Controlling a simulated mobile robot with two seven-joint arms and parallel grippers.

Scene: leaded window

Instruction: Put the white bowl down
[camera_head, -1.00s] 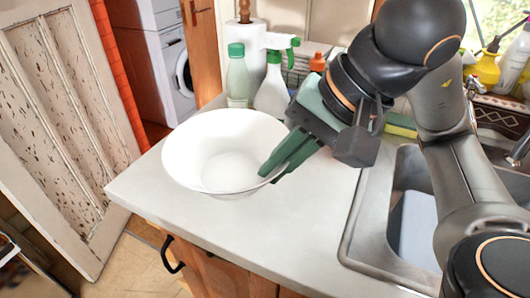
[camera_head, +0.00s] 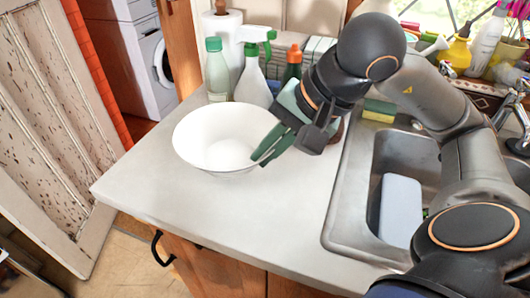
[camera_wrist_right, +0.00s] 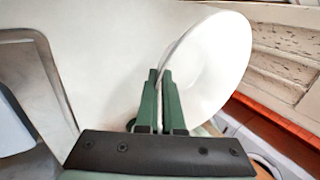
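The white bowl (camera_head: 213,133) is upright over the left part of the grey counter (camera_head: 160,190), at or just above its surface; I cannot tell whether its base touches. My right gripper (camera_head: 268,150) has its green fingers at the bowl's right rim. In the right wrist view the fingers (camera_wrist_right: 164,92) are close together with the edge of the bowl (camera_wrist_right: 213,68) between them, so the gripper is shut on the rim. My left gripper is not in view.
A green-capped bottle (camera_head: 216,70), a spray bottle (camera_head: 254,75) and a paper towel roll (camera_head: 225,35) stand behind the bowl. The sink (camera_head: 345,200) lies to the right, with a sponge (camera_head: 379,110) at its back edge. The counter in front of the bowl is clear.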

